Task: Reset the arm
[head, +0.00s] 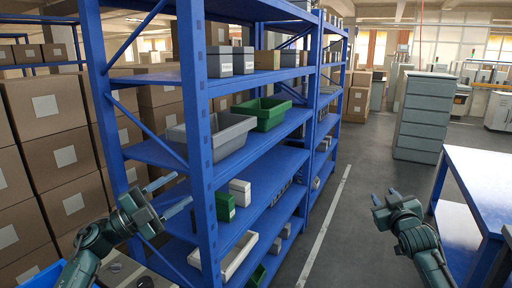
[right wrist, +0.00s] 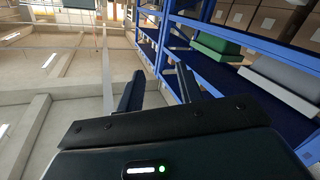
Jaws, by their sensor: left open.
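My left gripper (head: 169,195) is at the left of the head view, in front of the near end of the blue shelf rack (head: 203,150). Its two fingers are apart, with nothing between them. My right gripper (head: 384,197) is over the grey floor, between the rack and the blue table. In the right wrist view its two fingers (right wrist: 160,88) stand apart with an empty gap. Neither gripper visibly touches the rack or the table.
A grey bin (head: 232,140) and a green bin (head: 262,113) sit on a rack shelf. Stacked cartons (head: 60,150) stand at the left. A blue table (head: 482,180) is at the right, with a drawer cabinet (head: 421,118) behind. The aisle floor (head: 345,235) is clear.

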